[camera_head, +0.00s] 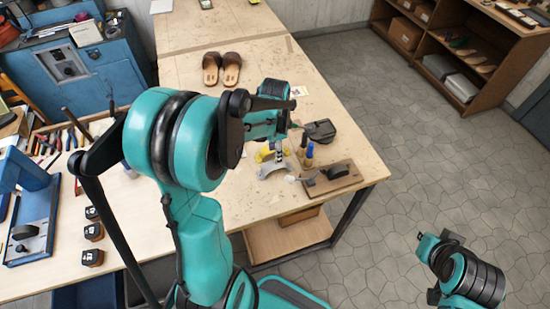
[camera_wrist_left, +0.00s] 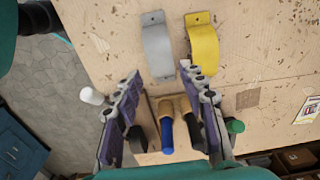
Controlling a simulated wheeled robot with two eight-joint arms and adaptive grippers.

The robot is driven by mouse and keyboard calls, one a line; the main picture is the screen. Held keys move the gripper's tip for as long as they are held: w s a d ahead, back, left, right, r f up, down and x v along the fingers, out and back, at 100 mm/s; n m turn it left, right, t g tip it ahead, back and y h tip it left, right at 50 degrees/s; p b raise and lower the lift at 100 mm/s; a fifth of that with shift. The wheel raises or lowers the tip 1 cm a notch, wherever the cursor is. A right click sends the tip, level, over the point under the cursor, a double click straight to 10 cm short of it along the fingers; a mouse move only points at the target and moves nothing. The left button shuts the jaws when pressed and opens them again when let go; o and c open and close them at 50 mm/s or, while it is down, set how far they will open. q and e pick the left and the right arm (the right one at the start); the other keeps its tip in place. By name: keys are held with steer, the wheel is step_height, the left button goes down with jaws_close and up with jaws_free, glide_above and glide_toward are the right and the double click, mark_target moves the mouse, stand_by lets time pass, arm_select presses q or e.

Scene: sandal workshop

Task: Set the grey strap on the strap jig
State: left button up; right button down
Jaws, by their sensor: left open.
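The grey strap (camera_wrist_left: 157,47) is a curved band with holed end tabs. It lies on the workbench beside the yellow strap (camera_wrist_left: 203,45), which is on its right in the left wrist view. My left gripper (camera_wrist_left: 161,76) is open, its fingertips on either side of the grey strap's near end, with nothing held. In the head view, the grey strap (camera_head: 270,168) shows below my left gripper (camera_head: 276,148), partly hidden by it. A wooden board with a dark block (camera_head: 332,178) stands to the right; I cannot tell whether it is the strap jig.
Upright handled tools, one blue (camera_wrist_left: 167,135), stand near the fingers. A dark object (camera_head: 320,131) sits behind them. Sandals (camera_head: 221,69) lie farther back on the bench. Several hand tools and a blue press stand at left. The bench edge is close at right.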

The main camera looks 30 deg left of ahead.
arm_select(q)
steer(key=s+d+r+n+t, duration=0.7)
steer(key=s+d+r+n, duration=0.1)
steer(key=s+d+r, duration=0.2)
steer(key=shift+s+d+r, duration=0.3)
steer(key=shift+s+r, duration=0.2)
steer(key=shift+r, duration=0.3)
steer(key=shift+o, duration=0.4)
